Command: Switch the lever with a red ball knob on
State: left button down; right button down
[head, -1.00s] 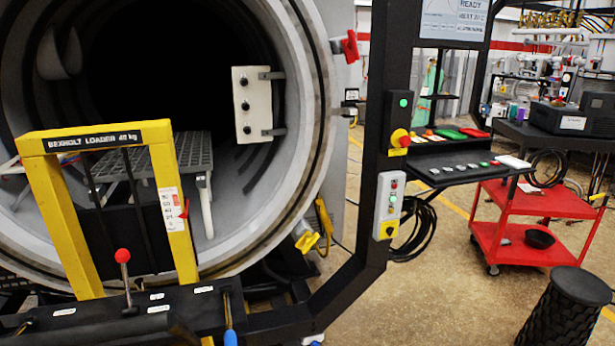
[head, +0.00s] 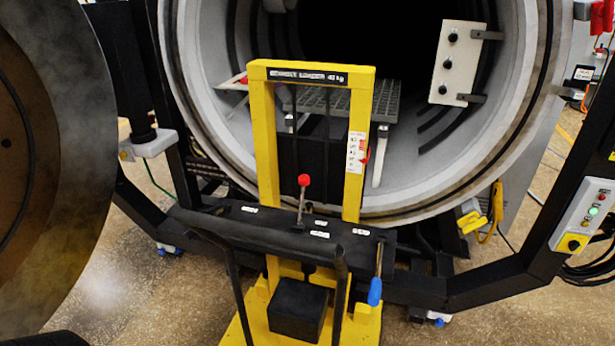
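The lever with a red ball knob (head: 304,180) stands up from the black panel of the yellow loader, near the middle of the head view. Its thin metal shaft (head: 301,206) rises from the panel and looks close to upright, with a slight lean. Small white labels (head: 319,234) lie on the panel around it; their text is too small to read. Neither of my grippers shows in this view.
The yellow loader frame (head: 260,150) stands before the open round furnace chamber (head: 205,100). A blue-handled lever (head: 375,291) is at the panel's right. A black handlebar (head: 270,251) crosses the loader's front. The round furnace door (head: 75,170) is at left. Open floor (head: 110,280) shows at lower left.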

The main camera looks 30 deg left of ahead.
aim_at(304, 179)
jog(key=j, duration=0.55)
jog(key=k+j+z, duration=0.1)
jog(key=j, duration=0.4)
jog(key=k+j+z, duration=0.1)
jog(key=j, duration=0.45)
jog(key=k+j, duration=0.15)
jog(key=j, duration=0.4)
